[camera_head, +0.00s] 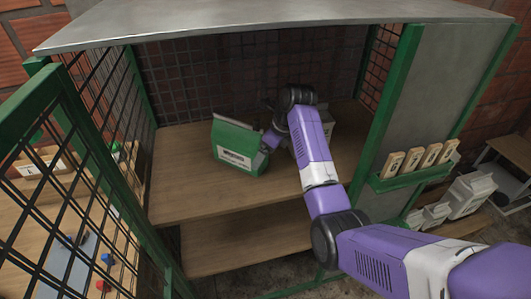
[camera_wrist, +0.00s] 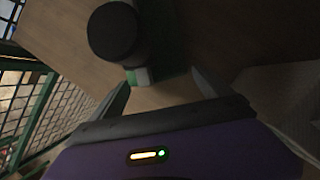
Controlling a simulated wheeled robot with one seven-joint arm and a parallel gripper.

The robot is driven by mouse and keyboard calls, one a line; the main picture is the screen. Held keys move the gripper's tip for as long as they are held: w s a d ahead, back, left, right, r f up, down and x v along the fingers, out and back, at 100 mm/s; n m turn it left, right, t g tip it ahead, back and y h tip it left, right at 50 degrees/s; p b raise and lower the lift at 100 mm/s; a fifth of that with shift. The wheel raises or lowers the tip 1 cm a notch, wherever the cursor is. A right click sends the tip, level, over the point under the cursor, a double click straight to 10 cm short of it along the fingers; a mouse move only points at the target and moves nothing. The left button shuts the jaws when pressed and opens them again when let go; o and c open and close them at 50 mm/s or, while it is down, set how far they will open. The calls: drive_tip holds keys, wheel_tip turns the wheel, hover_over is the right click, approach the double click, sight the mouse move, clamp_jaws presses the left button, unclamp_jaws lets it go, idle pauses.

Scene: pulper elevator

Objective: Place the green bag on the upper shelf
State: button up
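The green bag (camera_head: 235,148), with a white top and a white label, stands on the upper shelf (camera_head: 190,195) of the cage-like cabinet, left of my arm. My gripper (camera_head: 267,147) is just right of the bag, close to its right side; I cannot tell whether they touch. In the wrist view, the two fingers of my gripper (camera_wrist: 160,88) are spread apart. A green and white piece of the bag (camera_wrist: 143,76) shows just beyond the gap between them, partly hidden by a dark round shape.
A lower shelf (camera_head: 240,240) is empty where visible. A pale bag (camera_head: 327,120) stands behind my arm on the upper shelf. The open green mesh door (camera_head: 75,160) is at left. A green rack (camera_head: 410,176) with several wooden-looking items hangs at right, above white bags (camera_head: 468,192).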

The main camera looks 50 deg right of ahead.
drive_tip(key=v, duration=1.2)
idle(0.4)
drive_tip(key=shift+r, duration=0.15)
idle(0.5)
